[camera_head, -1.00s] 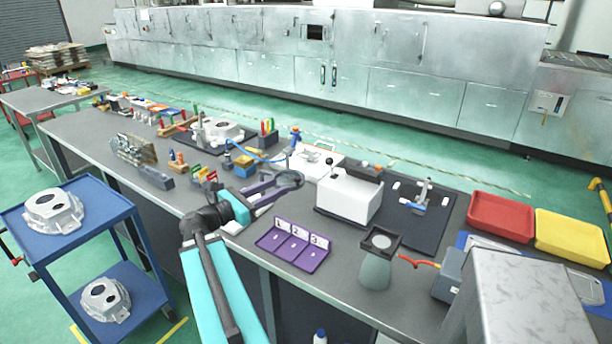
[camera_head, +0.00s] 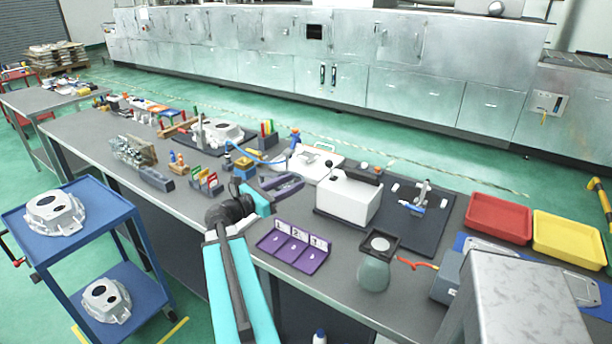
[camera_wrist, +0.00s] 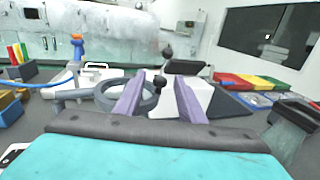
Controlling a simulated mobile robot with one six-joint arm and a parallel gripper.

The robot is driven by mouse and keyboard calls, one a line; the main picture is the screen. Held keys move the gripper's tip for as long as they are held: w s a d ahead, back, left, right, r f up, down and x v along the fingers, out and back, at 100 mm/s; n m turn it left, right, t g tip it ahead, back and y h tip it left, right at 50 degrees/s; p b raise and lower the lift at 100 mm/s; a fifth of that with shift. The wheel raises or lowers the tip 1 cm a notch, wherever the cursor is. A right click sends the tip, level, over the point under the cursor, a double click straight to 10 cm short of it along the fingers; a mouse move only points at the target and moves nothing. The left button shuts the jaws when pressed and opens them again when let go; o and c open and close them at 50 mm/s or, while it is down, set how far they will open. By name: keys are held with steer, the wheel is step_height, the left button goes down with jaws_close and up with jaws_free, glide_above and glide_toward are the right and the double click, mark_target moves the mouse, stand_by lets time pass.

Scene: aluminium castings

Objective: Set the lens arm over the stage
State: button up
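My gripper (camera_head: 284,182) reaches over the bench, its purple fingers pointing to the back right. In the wrist view the fingers (camera_wrist: 160,92) are apart, so it is open. The lens arm, a grey ring (camera_wrist: 151,98) on a bar running left, is beyond the fingers; the left finger crosses in front of the ring. I cannot tell whether they touch. In the head view the ring is not distinct from the fingers. A pale pedestal (camera_head: 374,274) with a dark square top and light disc stands at the bench front; I cannot tell whether it is the stage.
A white box (camera_head: 345,199) with black knobs stands right of my gripper. A purple numbered tray (camera_head: 290,262) lies in front. A blue hose, colored cards (camera_head: 206,181) and a white board (camera_head: 325,165) are close by. Red (camera_head: 499,218) and yellow (camera_head: 570,238) bins are farther right.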

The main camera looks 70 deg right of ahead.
steer(key=p+x, duration=0.1)
steer(key=x, duration=0.6)
steer(key=shift+c, duration=0.4)
jaws_close()
steer(key=shift+s+p, duration=0.15)
steer(key=shift+p, duration=0.15)
